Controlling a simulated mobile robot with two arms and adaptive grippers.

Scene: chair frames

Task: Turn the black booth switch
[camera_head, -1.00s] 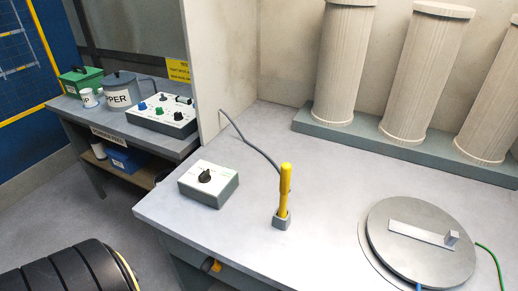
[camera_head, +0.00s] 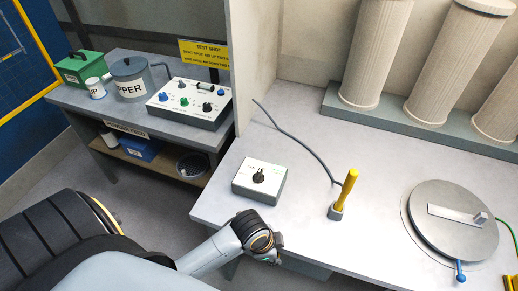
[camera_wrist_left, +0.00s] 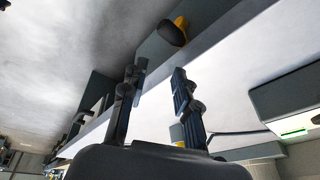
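A small grey box with a pale top (camera_head: 260,182) stands near the left front edge of the light table. A black knob (camera_head: 259,176) sits on its top. My left gripper (camera_head: 276,250) is in front of and below this box, at the table's front edge, apart from the knob. In the left wrist view, my left gripper (camera_wrist_left: 158,76) has its two fingers spread with nothing between them. A pale box with a green strip (camera_wrist_left: 292,108) is at the right of that view; its knob is not visible there. My right gripper is not in view.
A yellow handle (camera_head: 347,188) stands upright in a holder right of the box, with a grey cable behind. A round metal plate (camera_head: 452,240) is at right. A panel with several knobs (camera_head: 190,103) is on the side bench. A yellow-and-black part (camera_wrist_left: 174,30) shows in the wrist view.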

